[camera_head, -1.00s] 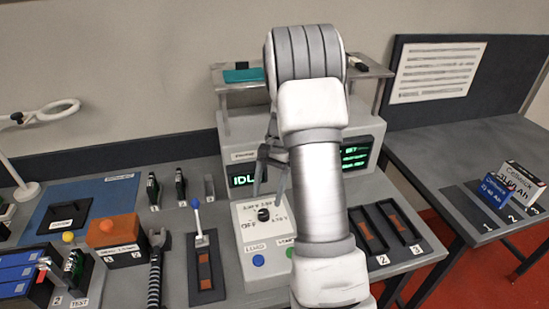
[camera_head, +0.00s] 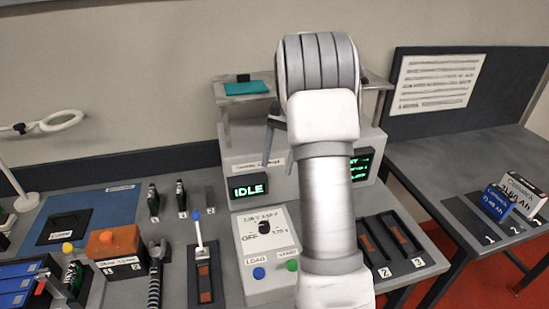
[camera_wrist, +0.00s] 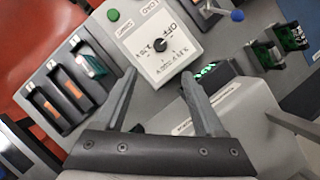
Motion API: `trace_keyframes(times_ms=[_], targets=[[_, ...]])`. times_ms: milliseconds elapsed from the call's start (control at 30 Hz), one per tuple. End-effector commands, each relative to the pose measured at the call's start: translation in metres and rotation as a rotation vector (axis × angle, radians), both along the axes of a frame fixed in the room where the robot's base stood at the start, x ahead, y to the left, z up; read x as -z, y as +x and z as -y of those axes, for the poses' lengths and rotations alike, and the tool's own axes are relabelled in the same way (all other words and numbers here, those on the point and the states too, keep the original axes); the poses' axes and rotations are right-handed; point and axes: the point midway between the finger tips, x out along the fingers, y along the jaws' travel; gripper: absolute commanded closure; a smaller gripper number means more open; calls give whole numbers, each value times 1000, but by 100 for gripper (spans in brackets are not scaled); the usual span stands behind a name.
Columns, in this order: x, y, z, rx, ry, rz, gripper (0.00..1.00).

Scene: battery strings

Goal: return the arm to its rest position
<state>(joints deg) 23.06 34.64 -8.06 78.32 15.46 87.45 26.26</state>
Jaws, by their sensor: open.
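My gripper (camera_wrist: 160,98) is open and empty in the wrist view, its two fingers spread with the control panel (camera_wrist: 168,18) beyond them. In the head view my gripper (camera_head: 279,147) is partly hidden behind my arm, with its fingers pointing down in front of the tester box (camera_head: 232,150). The arm is raised over the bench, and the fingers look apart from the panel below. The panel has a dial (camera_head: 264,227), a blue button (camera_head: 258,272) and a green button (camera_head: 292,265). The tester's display (camera_head: 249,187) reads IDLE.
A shelf (camera_head: 232,101) with a teal item stands behind my arm. A lever (camera_head: 198,229) stands upright left of the panel; slots (camera_head: 404,240) lie right of it. An orange box (camera_head: 113,241) and a ring lamp (camera_head: 62,121) are at left.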

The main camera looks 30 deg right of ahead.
Motion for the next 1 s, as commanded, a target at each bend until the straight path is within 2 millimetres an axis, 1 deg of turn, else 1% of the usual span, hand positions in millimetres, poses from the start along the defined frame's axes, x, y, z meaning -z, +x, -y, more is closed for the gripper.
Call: trace_keyframes(times_ms=[267, 367, 467, 600, 700, 800, 1000], targets=[[-2, 0, -2, -4, -1, 4, 29], [-12, -3, -9, -28, -13, 28, 29], [-30, -11, -25, -80, -35, 77, 29], [-59, -29, -53, -181, -80, 168, 29], [-76, -45, -74, -259, -111, 233, 29], [-90, -63, -93, -336, -145, 300, 29], [-108, -104, -127, -497, -216, 427, 29]])
